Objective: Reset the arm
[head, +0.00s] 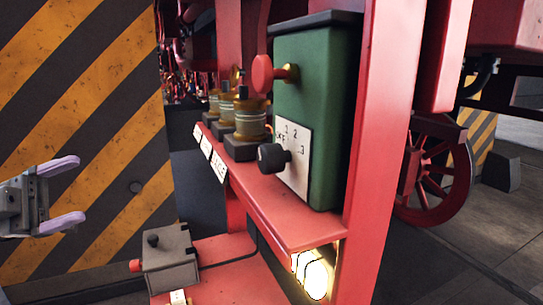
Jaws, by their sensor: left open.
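My left gripper (68,195) is at the left edge of the head view. Its two pale purple fingers are apart with nothing between them. It is left of the red shelf and clear of everything on it. My right gripper is not in view. A green box (312,110) stands on the red shelf, with a black knob (273,157) on a white dial plate (295,170) marked with numbers. A red round knob (263,73) on a brass stem sticks out near its top.
Several brass cylinders (252,120) on dark bases line the red shelf (285,212). A grey box (170,262) with a red button sits lower, near a glowing lamp (315,277). A red post (380,150) stands right. A striped wall (90,110) is behind my gripper.

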